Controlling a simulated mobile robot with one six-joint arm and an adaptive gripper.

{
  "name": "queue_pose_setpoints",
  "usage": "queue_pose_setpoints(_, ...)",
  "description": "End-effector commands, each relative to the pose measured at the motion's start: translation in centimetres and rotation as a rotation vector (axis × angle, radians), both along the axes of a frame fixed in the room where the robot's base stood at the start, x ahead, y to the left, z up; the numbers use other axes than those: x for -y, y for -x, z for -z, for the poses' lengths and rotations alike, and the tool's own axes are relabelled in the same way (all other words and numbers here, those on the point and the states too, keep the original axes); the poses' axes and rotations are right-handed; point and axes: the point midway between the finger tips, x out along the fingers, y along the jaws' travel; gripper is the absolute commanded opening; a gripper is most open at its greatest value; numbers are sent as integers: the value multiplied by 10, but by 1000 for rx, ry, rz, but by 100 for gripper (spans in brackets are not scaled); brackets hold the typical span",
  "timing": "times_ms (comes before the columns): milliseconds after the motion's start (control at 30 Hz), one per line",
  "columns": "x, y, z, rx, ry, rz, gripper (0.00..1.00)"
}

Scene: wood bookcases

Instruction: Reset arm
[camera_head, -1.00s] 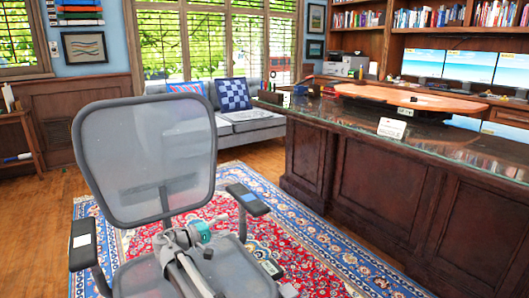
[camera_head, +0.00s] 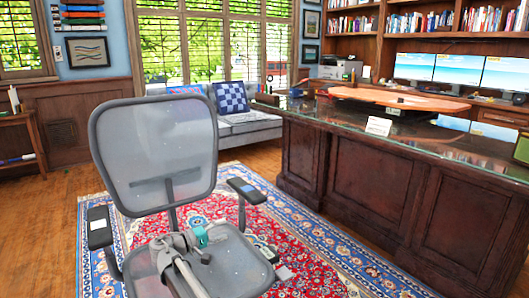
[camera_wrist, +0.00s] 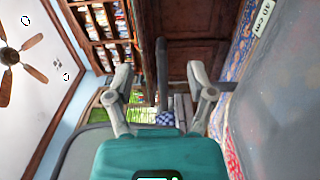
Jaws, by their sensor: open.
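My gripper (camera_wrist: 157,68) is open in the wrist view, with its two grey fingers spread and nothing between them. Its teal body fills the bottom of that view. In the head view my arm is low in front, over the seat of the grey mesh office chair (camera_head: 155,150), with a teal part (camera_head: 201,236) at its wrist. The fingers are too small to make out there. I cannot tell whether the arm touches the chair.
The chair's armrests (camera_head: 246,190) stand on either side of my arm. A dark wood desk (camera_head: 345,180) with a glass top stands at the right. A grey sofa (camera_head: 252,122) is behind. A patterned rug (camera_head: 300,235) covers the floor between chair and desk.

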Motion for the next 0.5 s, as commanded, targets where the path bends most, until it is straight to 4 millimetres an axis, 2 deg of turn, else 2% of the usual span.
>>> queue_pose_setpoints(267, 31, 1, 7, -47, -61, 30, 70)
queue_pose_setpoints(500, 69, 4, 17, -108, -147, 69, 70)
